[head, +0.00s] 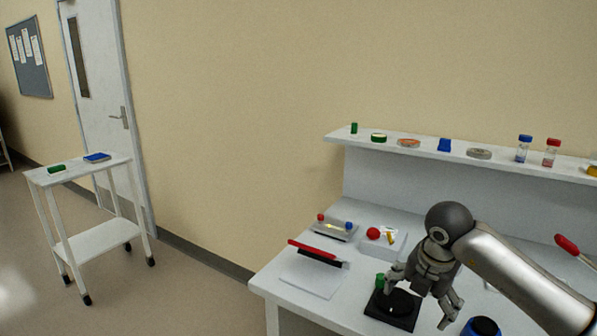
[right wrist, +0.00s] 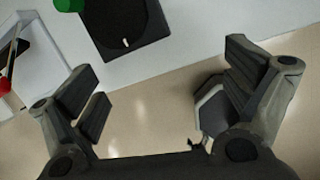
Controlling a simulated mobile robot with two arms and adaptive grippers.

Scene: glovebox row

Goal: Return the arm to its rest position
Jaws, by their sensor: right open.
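My right gripper (head: 422,302) is open and hangs low over the front part of the white bench, near a black square plate (head: 391,312). In the right wrist view its two fingers (right wrist: 160,108) are spread wide with nothing between them, and the floor shows beyond. The black plate (right wrist: 125,30) shows at the top of that view, with a green piece (right wrist: 70,4) at its left corner. In the head view the green piece (head: 380,281) stands by the plate's back corner. My left gripper is not in view.
The white bench (head: 275,284) holds a white sheet (head: 312,279) with a red-handled tool (head: 312,248), a small tray (head: 336,232) and a blue-topped container (head: 481,327). A shelf (head: 463,156) with jars and dishes runs behind. A white cart (head: 98,240) stands left; floor between is clear.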

